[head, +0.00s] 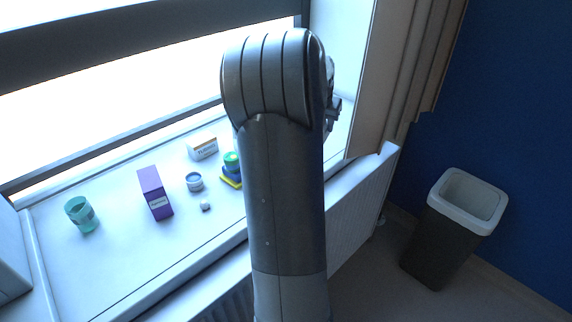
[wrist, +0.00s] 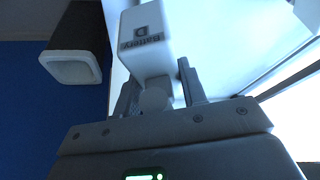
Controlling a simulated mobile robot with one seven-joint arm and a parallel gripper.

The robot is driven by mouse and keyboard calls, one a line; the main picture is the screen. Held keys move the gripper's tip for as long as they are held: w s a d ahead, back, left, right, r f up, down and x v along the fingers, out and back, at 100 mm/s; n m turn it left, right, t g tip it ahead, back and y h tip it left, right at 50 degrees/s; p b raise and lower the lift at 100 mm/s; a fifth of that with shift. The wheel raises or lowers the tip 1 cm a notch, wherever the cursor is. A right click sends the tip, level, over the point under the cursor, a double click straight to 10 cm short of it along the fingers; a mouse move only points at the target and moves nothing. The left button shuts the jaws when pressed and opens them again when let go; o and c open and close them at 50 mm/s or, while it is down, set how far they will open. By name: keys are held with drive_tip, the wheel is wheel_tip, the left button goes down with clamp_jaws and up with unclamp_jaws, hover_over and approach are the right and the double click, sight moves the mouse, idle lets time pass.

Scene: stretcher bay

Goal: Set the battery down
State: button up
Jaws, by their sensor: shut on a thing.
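The battery (wrist: 147,28) is a white block with a dark label reading "Battery D". In the wrist view it is between the fingers of my gripper (wrist: 158,76) and reaches out past their tips. My gripper is shut on it. A rounded pale part shows between the fingers near the palm. The white windowsill (wrist: 215,50) lies behind the battery, and I cannot tell whether the two touch. In the head view my arm hides the battery, and only a bit of my gripper (head: 334,108) shows at the arm's right side.
The sill (head: 110,260) holds a teal cup (head: 81,215), a purple box (head: 155,194), a small jar (head: 195,182), a small pale object (head: 205,207), a white-orange box (head: 203,148) and a green-blue-yellow stack (head: 232,170). A bin (head: 440,245) stands right; a curtain (head: 385,75) hangs nearby.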

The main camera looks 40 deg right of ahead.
wheel_tip(320, 180, down, 3)
drive_tip(key=shift+w, duration=0.15)
drive_tip(key=w+a+f, duration=0.1)
drive_tip(key=w+f, duration=0.1)
drive_tip(key=w, duration=0.1)
drive_tip(key=w+a+f, duration=0.1)
drive_tip(key=w+f, duration=0.1)
drive_tip(key=w, duration=0.2)
drive_tip(key=w+a+f, duration=0.2)
drive_tip(key=w+f, duration=0.1)
drive_tip(key=shift+w, duration=0.35)
drive_tip(key=shift+f, duration=1.95)
drive_tip(key=shift+f, duration=0.1)
drive_tip(key=o, duration=1.3)
drive_tip(key=v, duration=1.2)
